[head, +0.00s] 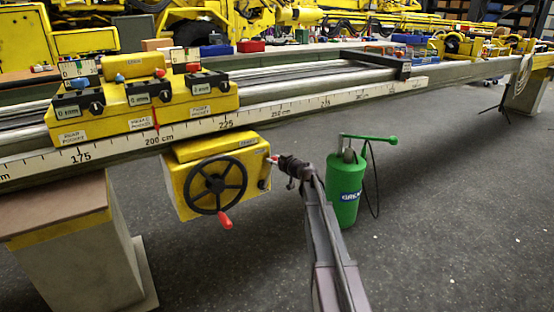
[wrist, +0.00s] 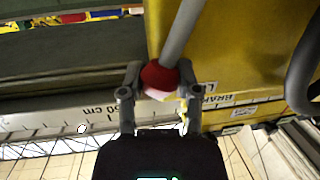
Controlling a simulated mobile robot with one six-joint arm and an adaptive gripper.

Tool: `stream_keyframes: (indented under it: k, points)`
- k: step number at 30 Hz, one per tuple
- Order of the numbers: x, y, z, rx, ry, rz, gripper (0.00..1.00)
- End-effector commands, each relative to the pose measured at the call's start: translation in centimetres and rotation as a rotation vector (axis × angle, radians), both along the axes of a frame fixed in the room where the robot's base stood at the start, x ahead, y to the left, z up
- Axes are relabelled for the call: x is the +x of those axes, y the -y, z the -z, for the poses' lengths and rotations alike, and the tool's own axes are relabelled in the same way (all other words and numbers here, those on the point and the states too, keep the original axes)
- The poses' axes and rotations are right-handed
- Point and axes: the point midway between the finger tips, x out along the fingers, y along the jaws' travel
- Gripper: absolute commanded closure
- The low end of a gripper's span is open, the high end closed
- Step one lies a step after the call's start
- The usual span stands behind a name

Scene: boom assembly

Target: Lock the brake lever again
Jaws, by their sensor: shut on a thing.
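The brake lever is a grey rod (wrist: 183,30) with a red knob (wrist: 160,76) at its end, seen in the wrist view. The knob sits between the two fingers of my gripper (wrist: 158,92), which is shut on it. In the head view my gripper (head: 281,162) is at the right side of the yellow brake box (head: 250,152), where a small red tip (head: 272,160) shows. A label with partly hidden lettering (wrist: 222,99) is on the yellow face beside the knob. The lever's lock position cannot be told.
A black handwheel (head: 215,163) with a red handle (head: 225,220) is on the box front; its rim (wrist: 300,85) is near the gripper at right. A long rail with a scale (head: 300,104) runs above. A green grease pump (head: 344,190) stands just right of my arm.

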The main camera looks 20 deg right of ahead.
Motion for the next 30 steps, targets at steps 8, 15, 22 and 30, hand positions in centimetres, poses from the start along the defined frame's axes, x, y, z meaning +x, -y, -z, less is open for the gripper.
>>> stream_keyframes:
  k: [8, 15, 22, 30]
  points:
    - [0.29, -0.25, -0.11, 0.0, 0.002, -0.001, 1.0]
    - [0.28, -0.33, -0.09, 0.001, 0.002, -0.002, 0.21]
    - [0.17, -0.35, -0.06, 0.0, 0.001, -0.003, 0.21]
    - [-0.03, -0.17, -0.4, 0.02, -0.006, 0.0, 0.84]
